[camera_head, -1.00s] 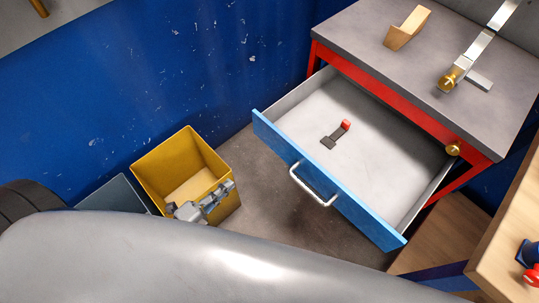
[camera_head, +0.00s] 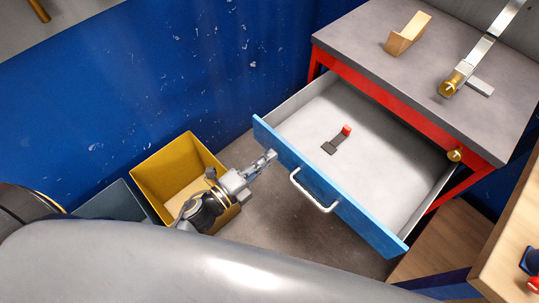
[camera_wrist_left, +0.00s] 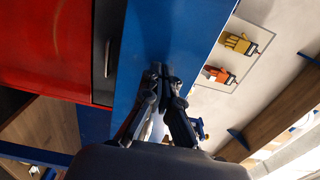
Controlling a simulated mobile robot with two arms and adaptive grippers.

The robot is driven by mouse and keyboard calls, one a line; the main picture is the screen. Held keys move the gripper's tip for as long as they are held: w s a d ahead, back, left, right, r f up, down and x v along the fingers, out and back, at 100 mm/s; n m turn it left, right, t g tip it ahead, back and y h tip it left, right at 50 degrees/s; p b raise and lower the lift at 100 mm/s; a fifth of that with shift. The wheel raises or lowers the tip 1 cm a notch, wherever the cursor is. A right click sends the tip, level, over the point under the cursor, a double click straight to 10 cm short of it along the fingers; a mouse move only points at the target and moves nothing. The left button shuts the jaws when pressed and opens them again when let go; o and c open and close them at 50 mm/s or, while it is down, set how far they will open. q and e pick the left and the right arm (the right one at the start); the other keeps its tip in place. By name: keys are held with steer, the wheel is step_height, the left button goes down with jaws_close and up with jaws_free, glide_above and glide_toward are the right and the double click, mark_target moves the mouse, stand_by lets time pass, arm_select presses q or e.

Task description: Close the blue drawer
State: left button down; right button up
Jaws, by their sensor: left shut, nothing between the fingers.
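The blue drawer (camera_head: 345,205) stands pulled out from the red-framed workbench. Its blue front carries a silver handle (camera_head: 312,192). Inside lies a small dark item with a red end (camera_head: 338,140). My left gripper (camera_head: 270,156) is shut and empty, with its tips close to the left part of the drawer front, left of the handle. I cannot tell whether they touch it. In the left wrist view the shut fingers (camera_wrist_left: 163,72) point at a blue surface, and I cannot tell for certain if that is the drawer front. My right gripper is not in view.
A yellow bin (camera_head: 165,165) stands on the floor beneath my left arm, with a grey bin (camera_head: 110,203) beside it. The grey worktop (camera_head: 400,70) holds a wooden block (camera_head: 407,35) and a metal bar. A wooden surface (camera_head: 510,240) is at the right.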

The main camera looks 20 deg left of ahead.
arm_select(q)
steer(key=shift+w+d, duration=0.25)
steer(key=shift+w, duration=0.15)
steer(key=shift+w, duration=0.1)
